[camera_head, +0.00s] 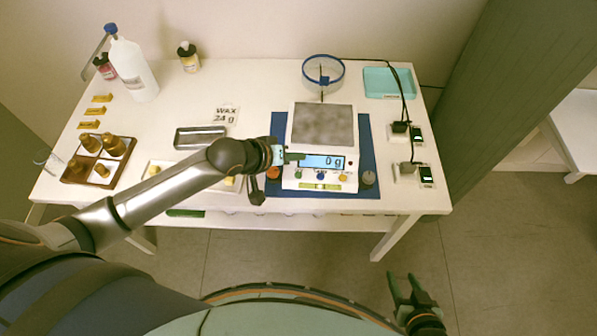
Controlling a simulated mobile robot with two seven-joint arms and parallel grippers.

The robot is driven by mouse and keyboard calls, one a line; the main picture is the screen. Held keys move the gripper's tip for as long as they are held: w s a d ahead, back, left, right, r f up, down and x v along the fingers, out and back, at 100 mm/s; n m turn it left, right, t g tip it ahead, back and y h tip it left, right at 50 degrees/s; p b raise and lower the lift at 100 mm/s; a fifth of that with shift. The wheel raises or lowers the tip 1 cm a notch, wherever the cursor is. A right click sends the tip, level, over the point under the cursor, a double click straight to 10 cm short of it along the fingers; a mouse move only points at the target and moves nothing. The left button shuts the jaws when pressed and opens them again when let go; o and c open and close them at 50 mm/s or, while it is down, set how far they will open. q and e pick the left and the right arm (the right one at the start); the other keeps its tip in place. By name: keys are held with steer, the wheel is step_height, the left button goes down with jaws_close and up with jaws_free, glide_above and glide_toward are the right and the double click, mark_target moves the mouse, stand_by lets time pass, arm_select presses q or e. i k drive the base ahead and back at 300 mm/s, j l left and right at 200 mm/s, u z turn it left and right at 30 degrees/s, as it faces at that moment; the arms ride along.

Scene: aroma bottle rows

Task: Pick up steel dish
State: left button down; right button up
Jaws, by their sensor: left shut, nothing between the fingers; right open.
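The steel dish (200,137) is a shallow, rounded rectangular metal tray lying on the white table, left of the scale. My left gripper (300,157) is shut and empty, in front of the scale near its display, to the right of the dish. My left arm passes in front of the dish without hiding most of it. My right gripper (403,284) is open and empty, low at the right, off the table's front edge and far from the dish.
The scale (323,124) reads 0 g on a blue mat (367,150). A wooden holder with brown bottles (99,159) stands at the left. A large white bottle (131,68), a blue-rimmed container (322,72) and a teal tray (388,83) stand behind.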

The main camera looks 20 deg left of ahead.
mark_target(199, 137)
steer(key=u, duration=1.35)
